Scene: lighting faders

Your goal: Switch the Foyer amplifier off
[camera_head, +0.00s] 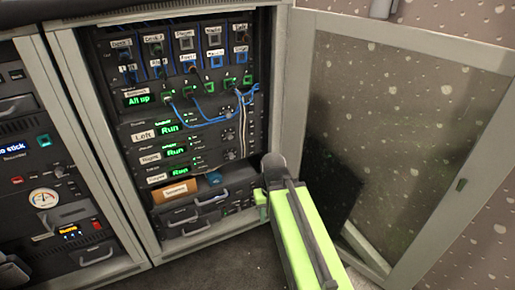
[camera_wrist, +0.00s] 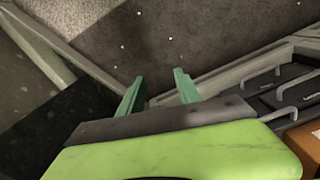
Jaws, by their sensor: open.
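The Foyer amplifier (camera_head: 181,171) is the lowest of three stacked amplifiers in the open rack in the head view. Its green display reads Run, and a small white label sits at its left. Its small controls at the right are too small to make out. My gripper (camera_wrist: 158,76) shows in the wrist view as two green fingers, apart and empty, over the dark floor by the rack's lower edge. In the head view my arm stands in front of the rack's lower right corner, right of and below the amplifier, and the fingers are mostly hidden.
The open glass door (camera_head: 395,130) stands to the right of my arm. Left and Right amplifiers (camera_head: 172,129) above also read Run. Blue cables (camera_head: 215,120) hang above them. A brown labelled box (camera_head: 174,191) and drawers (camera_head: 195,212) lie below. Another rack (camera_head: 50,190) stands left.

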